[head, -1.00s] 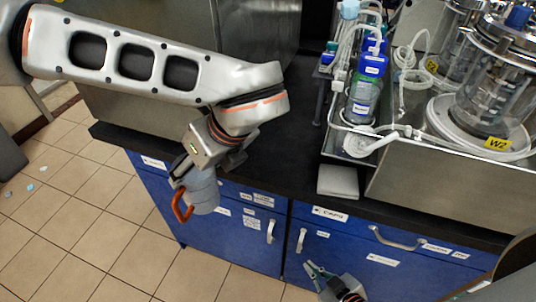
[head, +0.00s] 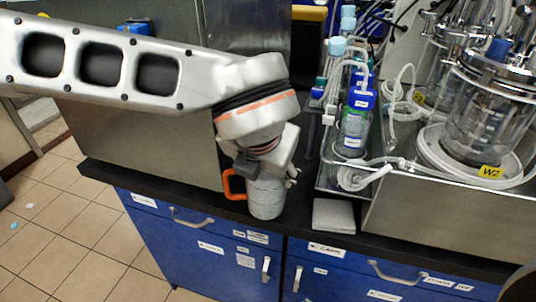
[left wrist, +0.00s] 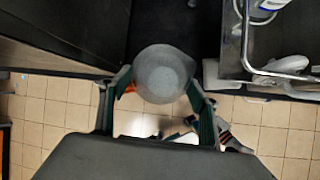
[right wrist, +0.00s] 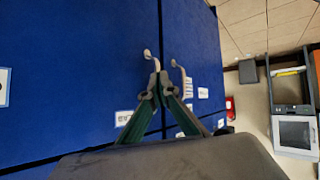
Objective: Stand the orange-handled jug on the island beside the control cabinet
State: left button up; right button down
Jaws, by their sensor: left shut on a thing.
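The grey jug (head: 266,199) with an orange handle (head: 232,184) is upright, in front of the island's black top (head: 300,190) near its front edge. I cannot tell whether its base touches the top. My left gripper (head: 268,177) is shut on the jug from above. In the left wrist view the jug (left wrist: 163,72) sits between the two fingers. A steel cabinet (head: 150,140), which looks like the control cabinet, stands on the island behind my left arm, partly hidden. My right gripper (right wrist: 157,84) has its fingertips together, empty, facing blue cupboard doors.
A small pale block (head: 333,215) lies right of the jug. A steel tray (head: 327,180) with bottles and tubing and a glass vessel (head: 485,120) labelled W2 stand further right. Blue cupboards (head: 225,265) with handles are below.

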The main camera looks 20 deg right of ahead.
pick_arm(q)
jog(key=w+d+f, duration=0.3)
jog(key=w, duration=0.5)
jog(key=shift+w+f, duration=0.2)
jog(key=shift+d, duration=0.1)
jog(key=shift+f, duration=0.1)
jog(key=o, duration=2.1)
